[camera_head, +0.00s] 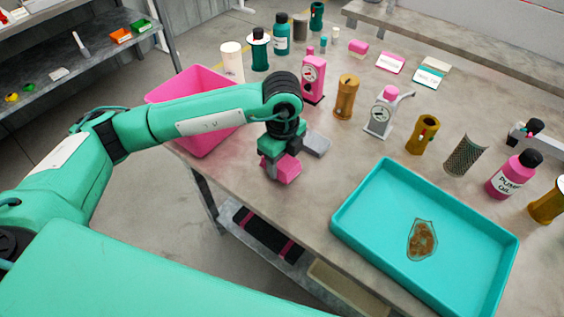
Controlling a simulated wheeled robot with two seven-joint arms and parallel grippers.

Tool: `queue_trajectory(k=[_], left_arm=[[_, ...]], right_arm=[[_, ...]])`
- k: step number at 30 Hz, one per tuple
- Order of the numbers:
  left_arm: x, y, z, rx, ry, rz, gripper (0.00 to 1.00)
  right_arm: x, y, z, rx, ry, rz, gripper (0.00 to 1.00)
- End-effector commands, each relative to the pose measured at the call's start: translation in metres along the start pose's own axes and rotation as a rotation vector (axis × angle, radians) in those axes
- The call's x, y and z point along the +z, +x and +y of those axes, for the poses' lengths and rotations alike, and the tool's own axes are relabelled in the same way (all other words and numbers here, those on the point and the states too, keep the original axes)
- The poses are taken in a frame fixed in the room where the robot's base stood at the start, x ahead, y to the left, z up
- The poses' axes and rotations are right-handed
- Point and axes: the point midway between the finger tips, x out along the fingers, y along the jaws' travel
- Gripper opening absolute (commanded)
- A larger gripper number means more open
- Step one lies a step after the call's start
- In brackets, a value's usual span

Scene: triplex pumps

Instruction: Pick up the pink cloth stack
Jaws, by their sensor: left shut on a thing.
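The pink cloth stack (287,170) is a small pink block at the near left part of the workbench. My left gripper (279,163) points down over it and is shut on it. The fingers and wrist hide part of the stack, and I cannot tell whether it touches the bench or hangs just above it. Another pink block (358,46), similar in colour, lies at the back of the bench. My right gripper is not in view.
A pink bin (208,142) stands left of the gripper, partly behind my arm. A teal tray (360,205) holding a brown-stained piece lies at the front right. Pump parts and bottles, such as the pink pump (313,79), line the back.

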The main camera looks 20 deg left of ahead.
Motion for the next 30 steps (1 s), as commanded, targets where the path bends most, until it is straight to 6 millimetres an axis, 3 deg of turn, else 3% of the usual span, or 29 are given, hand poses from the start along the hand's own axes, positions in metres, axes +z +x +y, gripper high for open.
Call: queue_trajectory(k=[5, 12, 18, 24, 30], left_arm=[[0.000, -0.034, -0.001, -0.006, 0.002, 0.001, 0.32], [0.000, -0.108, -0.001, -0.007, 0.002, -0.001, 0.32], [0.000, -0.159, -0.001, -0.005, 0.001, -0.001, 0.32], [0.000, -0.181, 0.000, -0.002, 0.000, -0.001, 0.32], [0.000, -0.187, 0.000, 0.000, 0.000, 0.001, 0.32]], right_arm=[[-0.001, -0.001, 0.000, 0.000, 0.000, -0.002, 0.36], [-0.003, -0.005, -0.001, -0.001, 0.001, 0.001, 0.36], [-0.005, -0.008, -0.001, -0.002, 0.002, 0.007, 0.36], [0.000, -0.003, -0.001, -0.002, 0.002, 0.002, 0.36], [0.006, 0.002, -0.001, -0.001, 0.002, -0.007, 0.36]])
